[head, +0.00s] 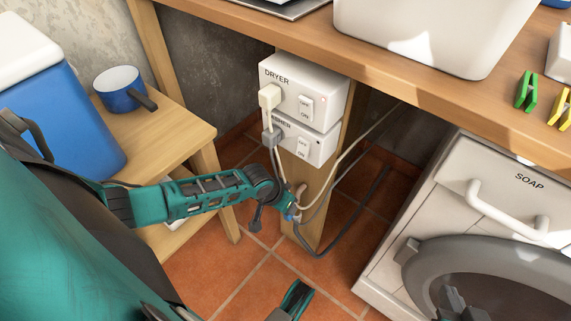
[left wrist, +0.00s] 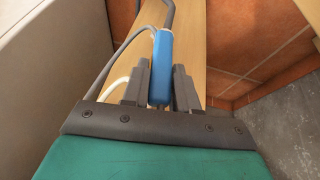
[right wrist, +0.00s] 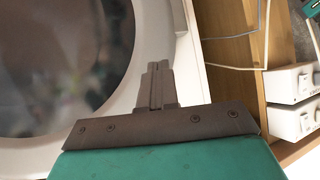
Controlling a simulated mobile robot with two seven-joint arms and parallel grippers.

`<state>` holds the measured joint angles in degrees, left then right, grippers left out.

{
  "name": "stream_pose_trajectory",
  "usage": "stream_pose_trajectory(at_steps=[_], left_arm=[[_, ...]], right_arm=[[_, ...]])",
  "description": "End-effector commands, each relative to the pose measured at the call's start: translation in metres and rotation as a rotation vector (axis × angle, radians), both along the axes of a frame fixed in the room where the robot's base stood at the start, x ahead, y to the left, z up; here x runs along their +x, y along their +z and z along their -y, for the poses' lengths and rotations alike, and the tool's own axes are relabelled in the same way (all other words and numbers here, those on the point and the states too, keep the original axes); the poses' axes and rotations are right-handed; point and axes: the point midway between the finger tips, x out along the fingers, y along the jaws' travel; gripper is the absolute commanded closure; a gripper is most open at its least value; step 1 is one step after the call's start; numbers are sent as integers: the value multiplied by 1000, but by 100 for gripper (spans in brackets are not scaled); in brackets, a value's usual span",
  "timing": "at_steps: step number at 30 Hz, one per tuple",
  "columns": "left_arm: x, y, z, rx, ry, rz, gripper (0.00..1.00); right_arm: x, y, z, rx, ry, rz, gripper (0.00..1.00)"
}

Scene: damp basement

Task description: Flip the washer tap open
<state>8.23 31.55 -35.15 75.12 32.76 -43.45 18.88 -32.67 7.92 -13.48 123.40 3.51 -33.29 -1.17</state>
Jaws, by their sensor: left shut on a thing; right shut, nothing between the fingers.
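The washer tap's blue lever (left wrist: 162,65) is between the fingers of my left gripper (left wrist: 160,90) in the left wrist view. Those fingers are shut on it, beside the wooden post. In the head view a small bit of blue (head: 290,217) shows low on the post, at the end of my left arm; the tap's body is mostly hidden there by the arm and cords. My right gripper (right wrist: 158,85) is shut and empty in front of the washing machine door (right wrist: 75,60). In the head view it shows at the bottom right (head: 460,304).
The dryer switch box (head: 325,85) and washer switch box (head: 318,145) sit on the wooden post (head: 318,205), with cords hanging beside it. The washing machine (head: 450,180) stands right. A small table (head: 175,140) holds a blue pot (head: 118,95) and a blue cooler (head: 60,110).

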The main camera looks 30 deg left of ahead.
Motion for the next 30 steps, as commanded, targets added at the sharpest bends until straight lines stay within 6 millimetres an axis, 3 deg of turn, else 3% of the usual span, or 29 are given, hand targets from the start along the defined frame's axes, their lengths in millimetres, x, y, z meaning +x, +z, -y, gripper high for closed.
stream_pose_trajectory(at_steps=[11,21,30], left_arm=[[0,0,0,1,0,-1,100],[-1,3,6,101,1,5,100],[-2,-1,8,138,0,8,100]], right_arm=[[-1,-3,0,-2,0,-6,100],[0,17,5,-6,-14,9,100],[-5,7,9,-15,-18,-7,100]])
